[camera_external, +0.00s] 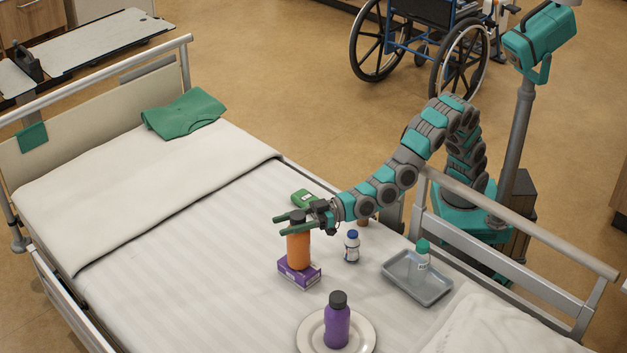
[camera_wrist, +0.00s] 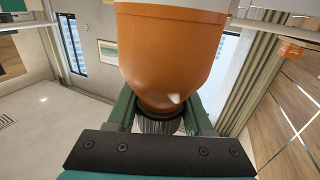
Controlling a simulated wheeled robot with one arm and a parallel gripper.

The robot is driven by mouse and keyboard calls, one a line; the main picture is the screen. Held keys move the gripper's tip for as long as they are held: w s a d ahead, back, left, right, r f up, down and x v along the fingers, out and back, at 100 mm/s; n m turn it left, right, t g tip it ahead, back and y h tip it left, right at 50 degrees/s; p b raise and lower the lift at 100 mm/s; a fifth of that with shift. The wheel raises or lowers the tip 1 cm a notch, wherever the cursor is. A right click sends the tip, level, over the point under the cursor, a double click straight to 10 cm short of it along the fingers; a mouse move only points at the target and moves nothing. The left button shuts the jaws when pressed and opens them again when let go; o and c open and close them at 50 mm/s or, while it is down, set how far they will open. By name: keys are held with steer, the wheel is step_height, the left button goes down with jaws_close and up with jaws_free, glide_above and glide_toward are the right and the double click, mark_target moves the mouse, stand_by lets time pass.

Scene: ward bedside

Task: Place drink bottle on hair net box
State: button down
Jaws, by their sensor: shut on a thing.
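The orange drink bottle (camera_external: 298,250) with a dark cap is upright at the purple hair net box (camera_external: 312,275), which lies on the bed. Its base meets the top of the box in the picture; I cannot tell whether it rests there or hovers just above. My gripper (camera_external: 280,225) comes in level from the right and is shut on the bottle near its cap. In the wrist view the orange bottle (camera_wrist: 172,50) fills the middle, its ribbed dark cap (camera_wrist: 160,125) between the green fingers. The bottle hides part of the box top.
A small white bottle with a blue cap (camera_external: 351,246) stands right of the box. A purple bottle (camera_external: 337,322) stands on a plate (camera_external: 367,335) in front. A grey tray (camera_external: 437,294) holds a green-capped bottle (camera_external: 423,255). A green box (camera_external: 303,197) lies behind my gripper. A bed rail (camera_external: 520,252) is at right.

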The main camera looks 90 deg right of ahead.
mark_target(305, 219)
steer(key=shift+f, duration=0.2)
steer(key=shift+c, duration=1.5)
jaws_free()
steer(key=shift+f, duration=0.1)
steer(key=shift+r, duration=0.25)
steer(key=v, duration=0.4)
steer(key=shift+s, duration=0.2)
steer(key=shift+s+d+r, duration=0.1)
steer(key=shift+s+d, duration=0.1)
steer(key=shift+s, duration=0.1)
steer(key=shift+r, duration=3.35)
